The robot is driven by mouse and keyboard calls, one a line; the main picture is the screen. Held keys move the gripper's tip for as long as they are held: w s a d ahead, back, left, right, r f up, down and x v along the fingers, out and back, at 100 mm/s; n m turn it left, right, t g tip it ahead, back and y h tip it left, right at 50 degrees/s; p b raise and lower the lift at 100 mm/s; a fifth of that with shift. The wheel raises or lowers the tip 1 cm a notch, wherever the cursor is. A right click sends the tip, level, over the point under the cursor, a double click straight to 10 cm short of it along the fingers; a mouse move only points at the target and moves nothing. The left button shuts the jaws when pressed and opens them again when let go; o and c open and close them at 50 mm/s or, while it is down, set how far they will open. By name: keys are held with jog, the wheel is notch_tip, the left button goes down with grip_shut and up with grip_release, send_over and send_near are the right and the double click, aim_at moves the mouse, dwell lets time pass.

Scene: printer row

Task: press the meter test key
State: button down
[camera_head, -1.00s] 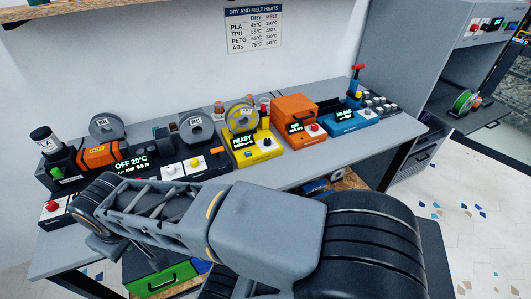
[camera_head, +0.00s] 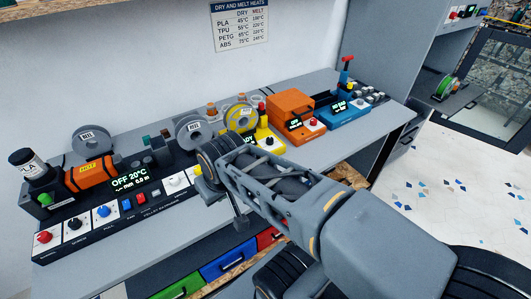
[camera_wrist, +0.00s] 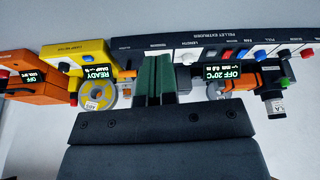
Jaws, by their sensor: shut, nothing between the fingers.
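The yellow damp meter (camera_head: 265,141) stands on the bench, partly hidden behind my arm in the head view. In the wrist view the meter (camera_wrist: 92,50) appears upside down, with a lit READY display (camera_wrist: 96,75) and a yellow spool (camera_wrist: 97,96) beside it. My gripper (camera_wrist: 154,72), with green fingers, is shut and empty.
The long pellet extruder (camera_head: 125,200) with several knobs fills the bench's left. An orange unit (camera_head: 290,112) and a blue unit (camera_head: 343,112) stand right of the meter. Grey spools (camera_head: 190,130) stand behind. Coloured drawers (camera_head: 225,262) are below; open floor is at right.

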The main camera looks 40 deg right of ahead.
jog(key=w+d+r+m+y+p, duration=0.1)
jog(key=w+d+m+y+p, duration=0.25)
jog(key=w+d+m, duration=0.45)
jog(key=w+d+f+m+t+y+p, duration=0.1)
jog(key=w+d+f+m+p, duration=0.1)
jog(key=w+d+m, duration=0.2)
jog(key=w+d+f+m+t+p, duration=0.1)
jog(key=w+d+f+m+t, duration=0.1)
jog(key=w+d+m, duration=0.3)
jog(key=d+m, duration=0.3)
jog(key=d, duration=0.3)
jog(key=shift+w+t+y+p, duration=0.2)
jog(key=shift+t+y+p, duration=0.1)
jog(key=shift+y+p, duration=0.1)
notch_tip(320, 180, down, 9)
jog(key=b, duration=0.6)
jog(key=shift+r, duration=0.15)
jog(key=shift+a+f+b, duration=0.1)
jog(key=shift+f+b, duration=0.1)
jog(key=shift+b, duration=0.25)
dwell(0.6)
